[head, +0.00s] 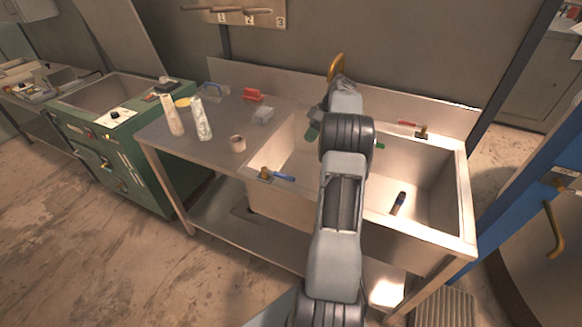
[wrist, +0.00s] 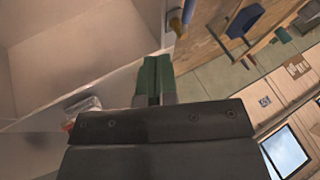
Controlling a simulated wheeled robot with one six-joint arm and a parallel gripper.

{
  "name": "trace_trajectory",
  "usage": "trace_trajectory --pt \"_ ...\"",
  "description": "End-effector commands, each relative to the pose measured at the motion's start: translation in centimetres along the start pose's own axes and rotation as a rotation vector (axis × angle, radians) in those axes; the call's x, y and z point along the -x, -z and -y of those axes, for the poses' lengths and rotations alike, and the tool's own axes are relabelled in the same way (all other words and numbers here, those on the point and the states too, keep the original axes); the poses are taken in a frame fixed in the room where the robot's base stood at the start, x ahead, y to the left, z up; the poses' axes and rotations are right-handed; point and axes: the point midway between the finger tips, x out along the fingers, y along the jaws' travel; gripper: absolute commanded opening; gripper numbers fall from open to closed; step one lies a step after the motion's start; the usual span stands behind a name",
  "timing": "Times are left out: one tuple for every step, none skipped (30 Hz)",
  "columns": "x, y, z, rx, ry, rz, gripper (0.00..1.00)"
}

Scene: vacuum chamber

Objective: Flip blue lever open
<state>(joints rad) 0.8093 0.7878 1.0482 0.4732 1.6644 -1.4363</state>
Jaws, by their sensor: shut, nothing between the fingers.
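The blue lever (head: 285,176) sits on a small brass valve (head: 265,174) at the front rim of the left sink basin. It points right along the rim. In the wrist view the blue lever (wrist: 188,10) and its brass valve (wrist: 176,25) show at the top edge, beyond my fingertips. My gripper (wrist: 154,78) has green fingers that are shut and empty, apart from the lever. In the head view my arm partly hides the gripper; a green part (head: 312,132) shows at the arm's left, over the sink.
A red lever (head: 407,123) is on the sink's back rim. A dark cylinder (head: 398,203) lies in the right basin. A brass faucet (head: 336,66) rises behind my arm.

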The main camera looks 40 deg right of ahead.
Motion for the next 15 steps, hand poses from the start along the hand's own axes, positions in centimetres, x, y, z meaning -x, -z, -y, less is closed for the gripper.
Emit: trace_trajectory --pt "0.0 0.0 0.0 0.001 0.0 0.0 0.0" --pt "0.0 0.0 0.0 0.001 0.0 0.0 0.0" --pt "0.0 0.0 0.0 0.0 0.0 0.0 0.0" --pt "0.0 0.0 0.0 0.0 0.0 0.0 0.0" --pt "0.0 0.0 0.0 0.0 -0.001 0.0 0.0" --pt "0.0 0.0 0.0 0.0 -0.001 0.0 0.0" --pt "0.0 0.0 0.0 0.0 -0.001 0.0 0.0" --pt "0.0 0.0 0.0 0.0 -0.001 0.001 0.0" --pt "-0.1 0.0 0.0 0.0 0.0 0.001 0.0" --pt "-0.2 0.1 0.0 0.0 0.0 0.001 0.0" --pt "-0.4 0.1 0.1 -0.001 0.001 0.001 0.0" --pt "-0.7 0.1 0.1 -0.001 0.001 0.001 0.0" --pt "-1.0 0.1 0.1 -0.001 0.002 0.001 0.0" --pt "-1.4 0.1 0.1 -0.001 0.002 0.001 0.0" --pt "-1.9 0.1 0.1 -0.001 0.002 0.001 0.0"
